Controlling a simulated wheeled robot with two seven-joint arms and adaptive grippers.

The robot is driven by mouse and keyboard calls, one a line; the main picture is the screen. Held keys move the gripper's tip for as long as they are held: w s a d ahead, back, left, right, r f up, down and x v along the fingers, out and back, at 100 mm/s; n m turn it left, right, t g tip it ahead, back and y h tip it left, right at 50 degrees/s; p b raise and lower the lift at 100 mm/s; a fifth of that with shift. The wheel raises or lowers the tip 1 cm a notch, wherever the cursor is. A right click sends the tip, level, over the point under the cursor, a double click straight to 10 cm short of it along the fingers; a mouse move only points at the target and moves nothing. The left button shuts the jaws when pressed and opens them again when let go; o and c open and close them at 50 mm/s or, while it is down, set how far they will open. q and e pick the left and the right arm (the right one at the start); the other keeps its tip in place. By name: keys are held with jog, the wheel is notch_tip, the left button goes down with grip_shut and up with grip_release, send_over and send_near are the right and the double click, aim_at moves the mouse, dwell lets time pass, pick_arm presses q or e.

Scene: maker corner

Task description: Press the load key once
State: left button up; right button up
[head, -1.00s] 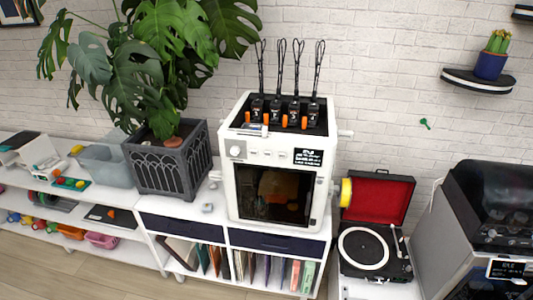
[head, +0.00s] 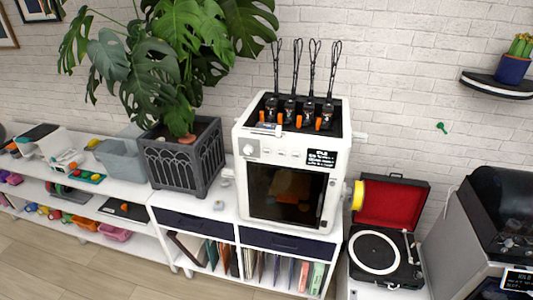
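A white box-shaped machine, apparently a 3D printer (head: 240,185), stands on a white shelf unit in the middle of the head view. The key labels are too small to read, so I cannot tell which is the load key. Below the panel is a dark window (head: 285,194). Neither of my grippers is in view.
A potted plant (head: 182,165) stands left of the printer. A record player (head: 375,252) with an open red lid is at the right. Another machine with a display (head: 518,280) is at the far right edge. The wooden floor (head: 100,270) in front is clear at the lower left.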

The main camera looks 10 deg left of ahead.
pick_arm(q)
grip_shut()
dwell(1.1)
